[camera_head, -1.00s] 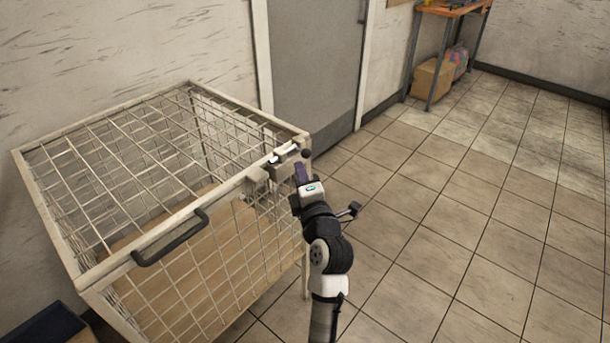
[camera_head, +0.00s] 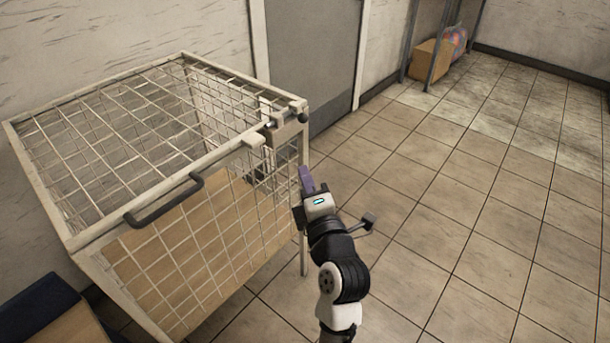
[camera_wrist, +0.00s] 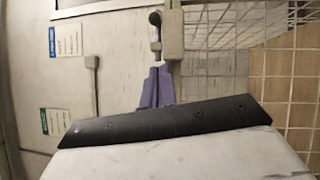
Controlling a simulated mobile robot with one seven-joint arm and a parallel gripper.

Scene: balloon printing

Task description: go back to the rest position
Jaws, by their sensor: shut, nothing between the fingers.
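My gripper (camera_head: 306,180) is shut and empty, its purple fingertips together. It is beside the right front corner of the wire cage, below the latch, and apart from the latch. In the wrist view the purple fingers (camera_wrist: 157,88) point toward the cage's latch (camera_wrist: 156,32). In the head view the latch (camera_head: 285,121) sits on the cage's top right corner. The cage (camera_head: 75,238) has a closed mesh lid with a dark handle (camera_head: 163,201) on its front edge. Whether the fingers touch the mesh, I cannot tell.
A grey door (camera_head: 312,55) stands behind the cage. A cardboard box (camera_head: 429,60) lies under a table at the back. A dark blue box (camera_head: 40,305) is at the lower left. The tiled floor (camera_head: 480,190) to the right is clear.

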